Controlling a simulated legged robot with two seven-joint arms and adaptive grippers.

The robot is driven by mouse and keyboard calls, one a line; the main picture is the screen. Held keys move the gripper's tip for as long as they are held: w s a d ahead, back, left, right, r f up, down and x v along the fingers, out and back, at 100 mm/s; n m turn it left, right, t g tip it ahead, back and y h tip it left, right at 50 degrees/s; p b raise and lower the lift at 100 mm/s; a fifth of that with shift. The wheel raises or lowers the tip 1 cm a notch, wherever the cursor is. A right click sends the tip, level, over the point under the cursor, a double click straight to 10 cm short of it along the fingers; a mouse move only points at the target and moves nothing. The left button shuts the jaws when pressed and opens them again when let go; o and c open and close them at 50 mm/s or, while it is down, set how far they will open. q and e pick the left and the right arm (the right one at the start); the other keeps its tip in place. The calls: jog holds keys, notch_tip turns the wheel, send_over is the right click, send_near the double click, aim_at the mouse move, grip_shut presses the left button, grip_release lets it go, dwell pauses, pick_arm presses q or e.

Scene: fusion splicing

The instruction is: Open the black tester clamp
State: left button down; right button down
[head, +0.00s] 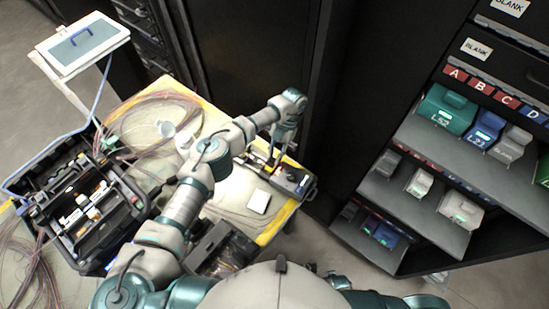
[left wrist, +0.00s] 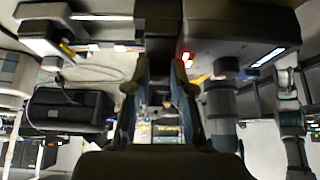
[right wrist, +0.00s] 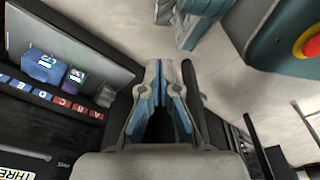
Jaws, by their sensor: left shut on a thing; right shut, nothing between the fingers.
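The black tester (head: 293,181) lies at the right end of the yellow-edged table in the head view, with a small red light on it. My left gripper (head: 273,155) reaches down to the tester's far side, where the clamp is. Its fingers, also in the left wrist view (left wrist: 161,72), are shut on a small part that they mostly hide; I take it to be the black tester clamp. The clamp's exact position is too small to tell. My right gripper (right wrist: 165,68) is shut and empty in the right wrist view, away from the table.
A white pad (head: 258,201) lies beside the tester. A black open toolcase (head: 125,214) stands at the left and coiled fibre (head: 125,115) lies behind my left arm. A dark cabinet (head: 255,60) rises behind the table. A shelf rack with coloured boxes (head: 447,108) stands at the right.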

pick_arm(q)
jog(key=shift+w+d+b, duration=0.1)
jog(key=shift+w+b, duration=0.05)
jog(key=shift+b, duration=0.45)
jog(key=shift+w+r+g, duration=0.1)
jog(key=shift+g, duration=0.2)
pick_arm(e)
jog(key=shift+w+a+r, duration=0.15)
jog(key=shift+w+r, duration=0.75)
jog(key=shift+r, duration=0.25)
jog(key=shift+w+a+r, duration=0.15)
jog(key=shift+w+r, duration=0.75)
jog(key=shift+r, duration=0.25)
